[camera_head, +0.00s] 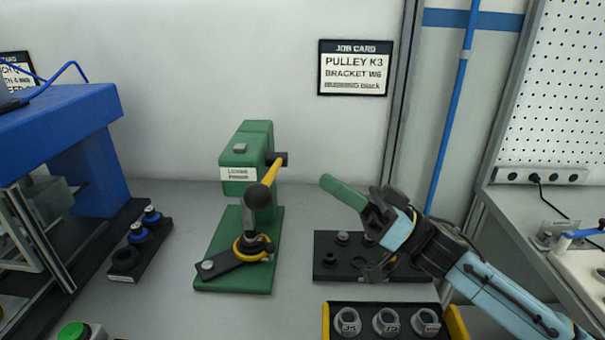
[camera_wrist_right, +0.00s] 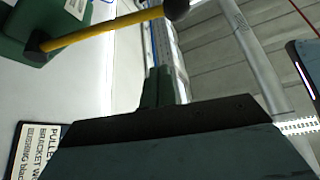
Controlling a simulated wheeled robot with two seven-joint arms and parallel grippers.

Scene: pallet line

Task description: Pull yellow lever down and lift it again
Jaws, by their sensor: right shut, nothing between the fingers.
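The yellow lever (camera_head: 271,174) sticks out from a dark hub on the right side of the green lever press (camera_head: 253,140). It ends in a black ball knob (camera_head: 258,196), which shows left of and lower than the hub. My right gripper (camera_head: 328,184) is right of the press, its green fingers shut and empty, pointing left toward the lever with a gap between. In the right wrist view the lever (camera_wrist_right: 105,31) crosses the top left, beyond the green fingers (camera_wrist_right: 157,87), apart from them. My left gripper is not in view.
A black tray (camera_head: 325,268) with grey parts stands below my right gripper. A yellow-ended bin (camera_head: 455,322) with several grey rings is in front. A blue machine (camera_head: 60,130) and a black rack (camera_head: 150,245) stand left. A job card (camera_head: 354,68) hangs behind.

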